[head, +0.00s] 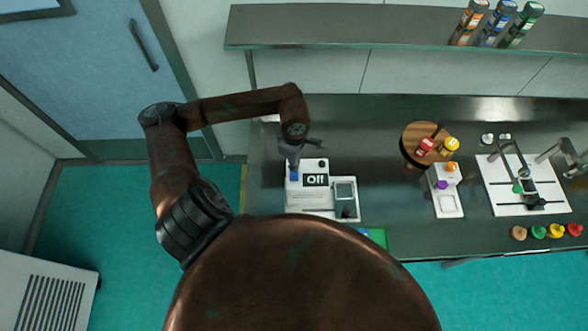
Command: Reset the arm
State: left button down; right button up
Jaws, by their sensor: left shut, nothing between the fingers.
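My left arm comes in from the left and bends over the left part of the grey counter (385,175). My left gripper (294,166) points down, shut and empty, above the back left part of a white device (306,202). The device has a dark display and a blue part near the gripper's tips. I cannot tell whether the tips touch it. My right gripper is not in view. A large brown part of my own body hides the bottom middle.
A round wooden stand (412,153) holds small red and yellow bottles. A white tray (449,208) and a white board (503,205) with a stand are to the right. Coloured caps line the front right edge. A shelf (340,27) with bottles runs above. Bare counter lies mid-picture.

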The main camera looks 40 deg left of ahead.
pick_arm(q)
jog(key=shift+r, duration=0.45)
dwell(0.3)
